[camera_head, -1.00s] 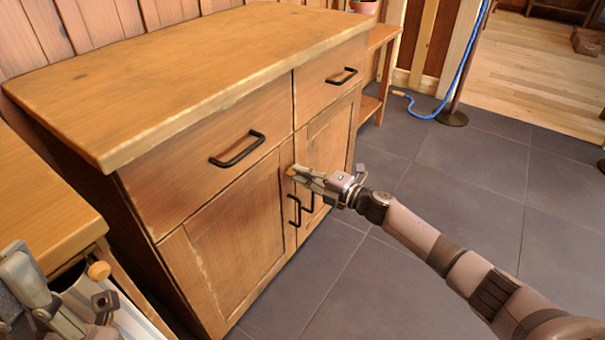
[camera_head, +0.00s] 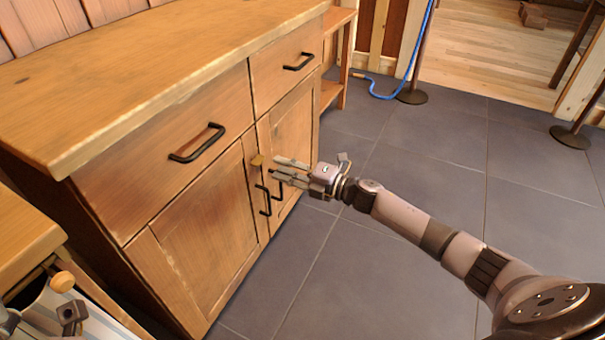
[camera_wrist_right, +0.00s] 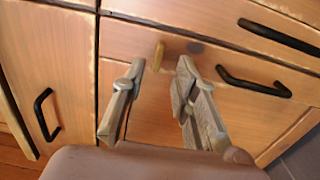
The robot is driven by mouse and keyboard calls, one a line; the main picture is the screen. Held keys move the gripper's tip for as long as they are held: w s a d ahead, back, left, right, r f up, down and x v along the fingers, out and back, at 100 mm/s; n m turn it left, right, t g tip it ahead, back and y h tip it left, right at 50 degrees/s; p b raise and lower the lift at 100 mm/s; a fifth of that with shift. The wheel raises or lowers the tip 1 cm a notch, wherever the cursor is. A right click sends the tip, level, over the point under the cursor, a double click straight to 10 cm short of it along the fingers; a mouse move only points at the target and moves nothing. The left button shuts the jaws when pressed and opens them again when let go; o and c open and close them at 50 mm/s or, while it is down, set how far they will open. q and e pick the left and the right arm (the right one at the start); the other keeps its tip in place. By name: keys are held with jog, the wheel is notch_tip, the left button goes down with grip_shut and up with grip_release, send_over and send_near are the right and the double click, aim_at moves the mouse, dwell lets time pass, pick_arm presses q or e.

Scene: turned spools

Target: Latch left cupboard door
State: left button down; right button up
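The left cupboard door (camera_head: 205,235) looks shut in its frame, with a black bar handle (camera_head: 264,200) near its right edge. A small wooden latch piece (camera_head: 256,160) sits at its upper right, by the seam with the right door (camera_head: 293,135). It also shows in the wrist view (camera_wrist_right: 158,55), lying crosswise to the seam; I cannot tell if it overlaps both doors. My right gripper (camera_head: 276,168) is open and empty just right of the latch, its fingers apart and clear of it. My left gripper (camera_head: 70,318) is partly cut off at lower left.
Two drawers with black handles (camera_head: 197,143) (camera_head: 299,61) sit shut above the doors. A wooden side table (camera_head: 25,238) stands at left. Grey floor tiles (camera_head: 400,140) are clear at right, with a post base (camera_head: 411,97) and blue rope (camera_head: 378,93) behind.

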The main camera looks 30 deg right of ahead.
jog(key=v, duration=0.7)
dwell(0.4)
